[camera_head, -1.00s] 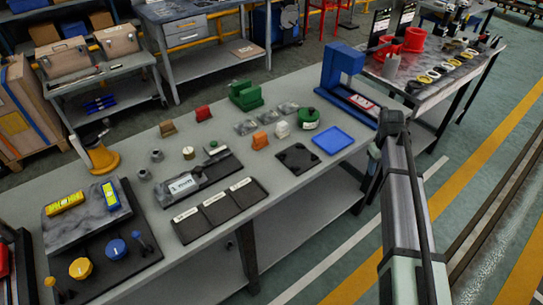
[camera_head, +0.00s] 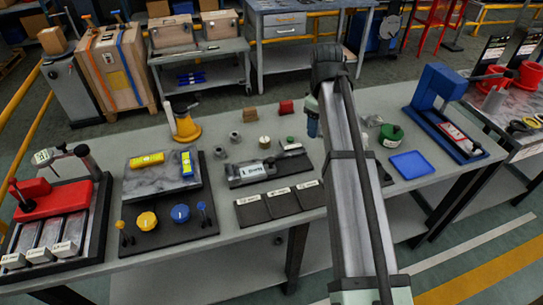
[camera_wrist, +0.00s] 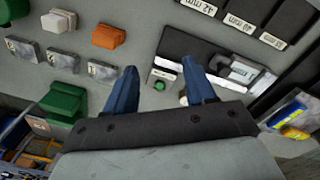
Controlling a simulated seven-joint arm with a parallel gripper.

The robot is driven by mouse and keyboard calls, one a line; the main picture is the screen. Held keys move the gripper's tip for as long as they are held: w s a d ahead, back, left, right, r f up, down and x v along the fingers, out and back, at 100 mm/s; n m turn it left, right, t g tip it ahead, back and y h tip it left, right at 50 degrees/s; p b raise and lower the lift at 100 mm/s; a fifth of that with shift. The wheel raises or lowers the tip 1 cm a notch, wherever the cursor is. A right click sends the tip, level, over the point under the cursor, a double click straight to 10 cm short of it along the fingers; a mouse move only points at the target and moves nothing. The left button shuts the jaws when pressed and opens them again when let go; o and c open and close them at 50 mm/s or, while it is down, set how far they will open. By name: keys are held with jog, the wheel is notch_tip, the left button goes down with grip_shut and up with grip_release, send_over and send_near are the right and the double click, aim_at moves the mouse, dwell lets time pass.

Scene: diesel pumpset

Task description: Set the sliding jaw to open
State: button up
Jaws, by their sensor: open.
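A grey metal fixture with a white label (camera_head: 250,173) sits on a black base on the bench; I take it to carry the sliding jaw, but its setting is too small to read. It shows partly in the wrist view (camera_wrist: 240,70), beyond my right finger. A small grey block with a green button (camera_wrist: 161,84) is at the end of the same base and also shows in the head view (camera_head: 291,144). My gripper (camera_wrist: 160,70) is open and empty, its blue fingers above the bench on either side of the block. In the head view my gripper (camera_head: 313,126) is partly hidden by my arm.
Dark labelled pads (camera_head: 282,203) lie in front of the fixture. Small blocks, an orange one (camera_wrist: 108,36) among them, and a green block (camera_wrist: 64,102) stand nearby. A blue tray (camera_head: 411,164) and blue press (camera_head: 440,95) are to the right. A red clamp (camera_head: 55,190) is far left.

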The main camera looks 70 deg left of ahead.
aim_at(271, 159)
jog(key=s+a+r+n, duration=0.2)
jog(key=s+r+n, duration=0.1)
jog(key=s, duration=1.1)
jog(key=shift+g, duration=0.3)
notch_tip(271, 159, down, 14)
jog(key=shift+d+r, duration=0.15)
grip_shut()
